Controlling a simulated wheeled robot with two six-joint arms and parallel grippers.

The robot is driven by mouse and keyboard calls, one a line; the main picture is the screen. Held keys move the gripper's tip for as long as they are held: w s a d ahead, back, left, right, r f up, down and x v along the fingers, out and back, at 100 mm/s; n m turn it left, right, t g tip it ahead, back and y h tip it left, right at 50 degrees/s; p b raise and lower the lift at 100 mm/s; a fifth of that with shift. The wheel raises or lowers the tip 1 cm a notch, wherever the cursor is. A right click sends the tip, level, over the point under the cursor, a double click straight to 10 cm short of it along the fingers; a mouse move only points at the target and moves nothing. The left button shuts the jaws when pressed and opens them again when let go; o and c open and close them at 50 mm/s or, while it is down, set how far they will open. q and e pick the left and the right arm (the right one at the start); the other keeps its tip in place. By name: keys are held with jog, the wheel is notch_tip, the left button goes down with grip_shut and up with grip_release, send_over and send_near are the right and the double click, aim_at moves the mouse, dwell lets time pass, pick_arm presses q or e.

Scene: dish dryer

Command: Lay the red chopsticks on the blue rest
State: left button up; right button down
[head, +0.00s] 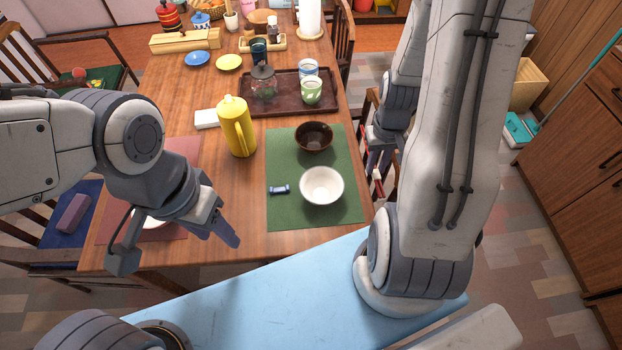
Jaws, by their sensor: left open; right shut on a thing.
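The blue rest (279,189) lies on the green placemat (342,213), left of the white bowl (322,186). My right gripper (377,172) is just off the table's right edge, partly hidden by my own arm. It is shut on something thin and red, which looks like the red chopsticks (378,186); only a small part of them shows. My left gripper (228,226) is open and empty above the table's near left part, left of the green placemat.
A dark bowl (314,137) stands behind the white bowl. A dark tray (287,93) with cups and a glass jar lies farther back. A white plate (150,220) is partly hidden under my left arm.

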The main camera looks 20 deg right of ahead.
jog(key=shift+d+f, duration=0.15)
jog(key=shift+f, duration=0.2)
send_over(341, 171)
notch_tip(341, 171, down, 7)
jog(key=shift+r+p, duration=0.15)
jog(key=shift+p, duration=0.3)
jog(key=shift+f, duration=1.95)
jog(key=shift+f, duration=0.15)
jog(key=c, duration=0.8)
grip_release()
jog(key=shift+o, duration=0.2)
